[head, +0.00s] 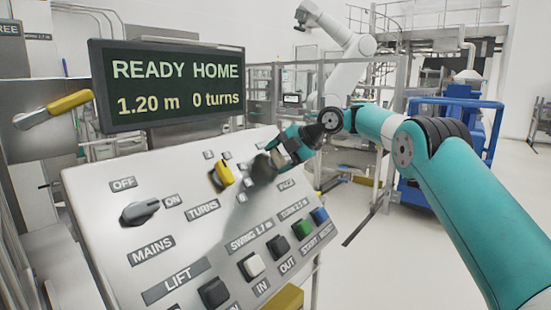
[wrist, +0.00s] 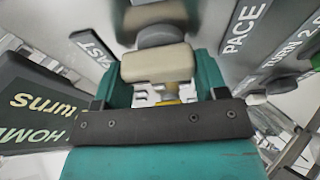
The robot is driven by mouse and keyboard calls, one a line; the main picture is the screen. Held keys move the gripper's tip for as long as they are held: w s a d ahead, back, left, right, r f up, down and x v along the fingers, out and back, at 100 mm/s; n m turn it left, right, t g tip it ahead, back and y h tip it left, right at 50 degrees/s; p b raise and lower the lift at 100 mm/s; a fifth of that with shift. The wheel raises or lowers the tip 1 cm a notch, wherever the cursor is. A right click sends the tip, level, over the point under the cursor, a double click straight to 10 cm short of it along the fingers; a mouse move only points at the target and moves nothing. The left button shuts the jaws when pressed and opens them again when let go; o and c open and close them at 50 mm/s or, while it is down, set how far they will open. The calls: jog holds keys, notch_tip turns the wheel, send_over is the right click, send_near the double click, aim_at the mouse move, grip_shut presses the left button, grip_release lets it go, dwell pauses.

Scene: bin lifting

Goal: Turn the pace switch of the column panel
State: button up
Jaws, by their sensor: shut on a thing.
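The sloped grey column panel (head: 190,245) fills the lower left of the head view. My gripper (head: 272,160) is at the panel's upper right and is shut on the pace switch (head: 261,172), a dark knob largely hidden by the jaws. In the wrist view the grey round body of the switch (wrist: 158,36) shows at the top, with a beige block in front of it between my teal fingers. The PACE label (wrist: 243,27) lies to its right and the FAST label (wrist: 93,46) to its left. The exact switch angle is hard to tell.
The yellow turns switch (head: 222,175) stands close left of my gripper. The black mains switch (head: 140,211) is further left. Several push buttons, including a green one (head: 303,229), lie below. The display (head: 170,85) reads READY HOME, 1.20 m, 0 turns.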

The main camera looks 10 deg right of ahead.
jog(key=shift+s+f, duration=0.15)
jog(key=shift+f, duration=0.05)
jog(key=o, duration=0.9)
jog(key=shift+o, duration=0.2)
jog(key=shift+r, duration=0.15)
jog(key=p+v, duration=0.2)
jog(key=v, duration=1.5)
jog(key=shift+d+p, duration=0.2)
jog(key=shift+p, duration=0.1)
jog(key=shift+r, duration=0.15)
